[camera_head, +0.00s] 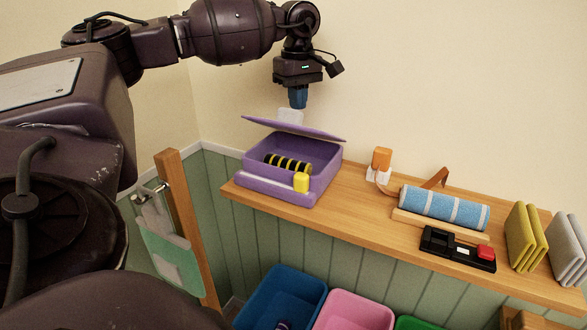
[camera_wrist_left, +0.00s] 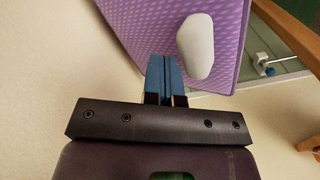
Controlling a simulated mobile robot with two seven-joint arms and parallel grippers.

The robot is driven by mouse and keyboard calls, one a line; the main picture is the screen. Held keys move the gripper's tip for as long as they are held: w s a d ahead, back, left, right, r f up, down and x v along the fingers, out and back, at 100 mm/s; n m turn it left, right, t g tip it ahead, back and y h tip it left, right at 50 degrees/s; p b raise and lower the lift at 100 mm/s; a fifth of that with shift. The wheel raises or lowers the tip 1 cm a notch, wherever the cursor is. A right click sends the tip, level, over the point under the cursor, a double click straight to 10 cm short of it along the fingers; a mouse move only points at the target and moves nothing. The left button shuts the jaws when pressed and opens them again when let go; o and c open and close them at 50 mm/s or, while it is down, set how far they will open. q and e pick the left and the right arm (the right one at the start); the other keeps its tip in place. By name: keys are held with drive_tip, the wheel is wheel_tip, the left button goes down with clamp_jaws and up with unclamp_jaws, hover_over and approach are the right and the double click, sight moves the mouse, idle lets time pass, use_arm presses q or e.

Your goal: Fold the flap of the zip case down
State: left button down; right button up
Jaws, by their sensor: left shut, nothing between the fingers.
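The purple zip case (camera_head: 275,192) stands at the left end of the wooden shelf. Its flap (camera_head: 300,131) is raised over the box, leaving the front open; the flap also shows in the left wrist view (camera_wrist_left: 150,22). A white tab (camera_head: 290,115) sits at the flap's far upper side, and shows as a rounded white piece in the wrist view (camera_wrist_left: 196,47). A black-and-yellow striped roll (camera_head: 288,163) lies inside. My left gripper (camera_head: 298,103), with blue fingers, is shut and empty just above the tab and flap. Whether it touches them I cannot tell. My right gripper is not in view.
A yellow cylinder (camera_head: 301,182) is at the case's front. Right along the shelf (camera_head: 363,213) are an orange-and-white item (camera_head: 380,164), a blue roll (camera_head: 443,208), a black tray (camera_head: 457,249) and folded cloths (camera_head: 526,237). A wooden post (camera_head: 187,225) rises at left; bins (camera_head: 280,300) stand below.

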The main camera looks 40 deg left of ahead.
sight(291, 117)
use_arm(q)
drive_tip(key=shift+s+d+f+b, duration=0.2)
drive_tip(key=shift+s+f+b, duration=0.25)
drive_tip(key=shift+s+f, duration=0.25)
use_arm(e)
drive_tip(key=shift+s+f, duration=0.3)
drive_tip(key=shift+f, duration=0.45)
use_arm(q)
drive_tip(key=shift+s, duration=0.1)
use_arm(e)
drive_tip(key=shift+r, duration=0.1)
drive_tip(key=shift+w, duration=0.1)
use_arm(q)
drive_tip(key=shift+s+d+f+b, duration=0.15)
drive_tip(key=shift+s+f+b, duration=0.25)
drive_tip(key=shift+f, duration=0.2)
drive_tip(key=shift+s+d+f, duration=0.1)
drive_tip(key=shift+s+f, duration=0.15)
drive_tip(key=shift+s, duration=0.05)
